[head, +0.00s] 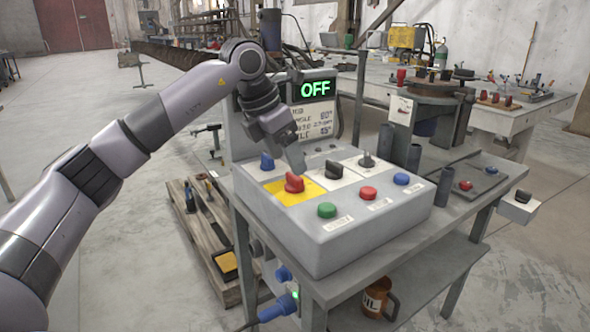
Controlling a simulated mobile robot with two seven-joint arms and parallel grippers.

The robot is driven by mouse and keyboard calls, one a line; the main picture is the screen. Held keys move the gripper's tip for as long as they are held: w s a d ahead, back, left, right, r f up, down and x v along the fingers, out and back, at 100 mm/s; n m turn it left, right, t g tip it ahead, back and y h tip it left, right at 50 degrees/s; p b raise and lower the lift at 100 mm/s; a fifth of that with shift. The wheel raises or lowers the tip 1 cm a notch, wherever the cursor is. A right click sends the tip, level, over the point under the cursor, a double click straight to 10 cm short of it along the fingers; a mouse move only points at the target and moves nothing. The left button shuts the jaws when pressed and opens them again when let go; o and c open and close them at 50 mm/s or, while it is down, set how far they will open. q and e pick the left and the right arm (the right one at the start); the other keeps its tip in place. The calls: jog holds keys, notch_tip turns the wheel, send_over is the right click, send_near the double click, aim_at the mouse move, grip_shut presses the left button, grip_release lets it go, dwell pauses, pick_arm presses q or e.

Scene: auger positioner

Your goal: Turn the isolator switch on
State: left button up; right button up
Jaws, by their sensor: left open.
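The isolator switch, taken to be the red rotary knob (294,183), sits on a yellow plate (305,193) on the grey control box (345,222). A display (316,89) behind the box reads "OFF" in green. My left gripper (294,157) is open and points down just above and behind the red knob. One finger hides part of the panel close to the knob; I cannot tell whether it touches. My right gripper is not in view.
Close by on the box are a blue knob (267,161), a black knob (366,160), and green (327,210), red (368,193) and blue (401,179) buttons. A small box with a black knob (523,196) is at the bench's right end. A pallet (213,235) lies left.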

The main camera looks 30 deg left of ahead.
aim_at(292, 176)
pick_arm(q)
jog(key=x, duration=0.4)
jog(key=shift+f, duration=0.15)
